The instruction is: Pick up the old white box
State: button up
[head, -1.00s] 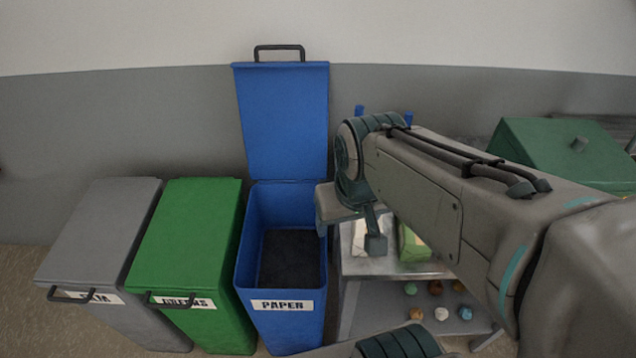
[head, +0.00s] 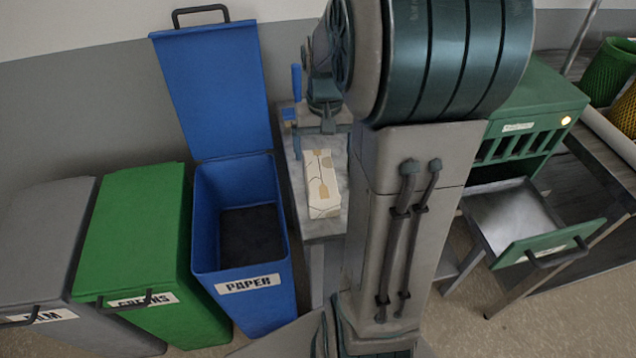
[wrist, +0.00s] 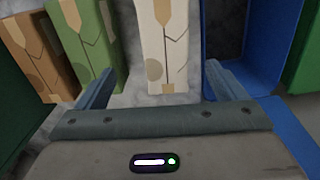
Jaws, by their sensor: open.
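The white box (head: 322,184), with beige shapes and thin dark lines, lies on the grey metal table (head: 328,228) right of the blue bin. My gripper (head: 318,130) is open and empty, just behind the far end of the box in the head view. In the wrist view the white box (wrist: 168,40) extends away ahead of the gap between my two fingers (wrist: 158,88). Its near end lies around the level of the fingertips; I cannot tell whether it is between them. My arm hides the table to the right of the box in the head view.
In the wrist view, a green box (wrist: 85,40) and a brown box (wrist: 35,55) stand left of the white one. The open blue PAPER bin (head: 250,300) stands close beside the table. A green cabinet (head: 535,105) has its drawer (head: 545,243) pulled out at right.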

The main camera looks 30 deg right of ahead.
aim_at(320, 172)
notch_tip(320, 172, down, 5)
jog(key=shift+r, duration=0.2)
jog(key=shift+w+a+f, duration=0.1)
jog(key=shift+a+f, duration=0.1)
jog(key=shift+f, duration=1.1)
jog(key=shift+a+f, duration=0.2)
jog(key=shift+f, duration=1.1)
jog(key=c, duration=1.1)
